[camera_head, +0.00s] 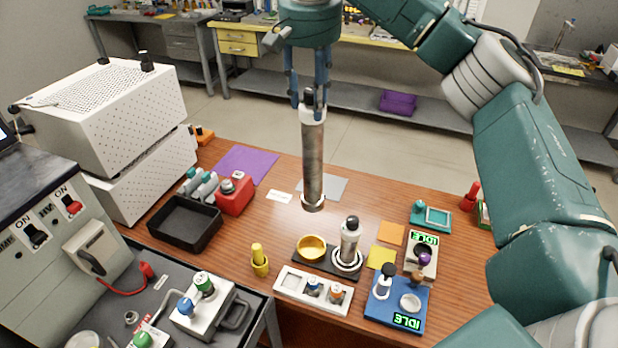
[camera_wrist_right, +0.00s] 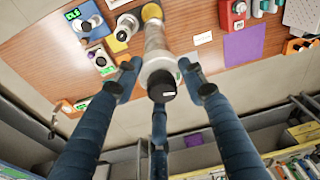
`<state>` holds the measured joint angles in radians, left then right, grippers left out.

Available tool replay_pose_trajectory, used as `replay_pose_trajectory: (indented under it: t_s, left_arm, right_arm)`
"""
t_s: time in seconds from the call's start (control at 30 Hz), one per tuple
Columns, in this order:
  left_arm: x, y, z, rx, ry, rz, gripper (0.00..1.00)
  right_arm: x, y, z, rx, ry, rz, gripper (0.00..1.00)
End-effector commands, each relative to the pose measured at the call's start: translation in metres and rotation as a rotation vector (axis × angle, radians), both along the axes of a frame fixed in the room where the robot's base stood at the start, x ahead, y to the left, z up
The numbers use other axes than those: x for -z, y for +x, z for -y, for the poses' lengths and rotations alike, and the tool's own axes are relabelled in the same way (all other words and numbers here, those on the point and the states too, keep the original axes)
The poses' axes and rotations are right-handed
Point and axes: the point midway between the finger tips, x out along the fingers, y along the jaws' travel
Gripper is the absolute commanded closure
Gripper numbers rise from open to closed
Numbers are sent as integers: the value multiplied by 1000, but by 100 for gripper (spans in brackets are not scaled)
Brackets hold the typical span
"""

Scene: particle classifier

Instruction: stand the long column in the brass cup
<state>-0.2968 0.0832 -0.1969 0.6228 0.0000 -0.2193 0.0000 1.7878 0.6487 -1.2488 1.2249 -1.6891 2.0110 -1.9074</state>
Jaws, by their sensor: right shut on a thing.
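The long column (camera_head: 313,160) is a grey metal tube with pale end collars. It hangs about upright from my right gripper (camera_head: 309,100), whose fingers are shut around its dark top fitting. In the right wrist view the column (camera_wrist_right: 156,42) points away from the right gripper (camera_wrist_right: 158,80) toward the table. The brass cup (camera_head: 312,246) is a round golden cup at the left of a dark base. In the head view the column's lower end shows above the cup in the picture, apart from it. The cup also shows in the wrist view (camera_wrist_right: 152,11). My left gripper is not in view.
A shorter silver column (camera_head: 349,240) stands at the right of the dark base (camera_head: 328,262). A white tray (camera_head: 288,290), a yellow piece (camera_head: 259,262) and a blue device (camera_head: 397,308) are close by. A black bin (camera_head: 184,222) and red device (camera_head: 234,194) are at left.

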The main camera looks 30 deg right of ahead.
Motion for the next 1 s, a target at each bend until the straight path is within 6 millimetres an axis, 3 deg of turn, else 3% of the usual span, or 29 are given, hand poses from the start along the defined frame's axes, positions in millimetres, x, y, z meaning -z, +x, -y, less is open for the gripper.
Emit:
replay_pose_trajectory:
  t_s: [0.17, 0.37, 0.8, 1.0]
  left_arm:
    - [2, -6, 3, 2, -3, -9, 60]
    - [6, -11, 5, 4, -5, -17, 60]
    - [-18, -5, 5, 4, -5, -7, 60]
    - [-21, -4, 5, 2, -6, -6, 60]
  right_arm:
    - [12, 0, -1, -3, 3, 2, 100]
    - [55, -1, -1, -3, 3, 0, 100]
    - [140, 0, 0, -1, 2, 4, 100]
    - [157, 1, 0, -1, 2, 8, 100]
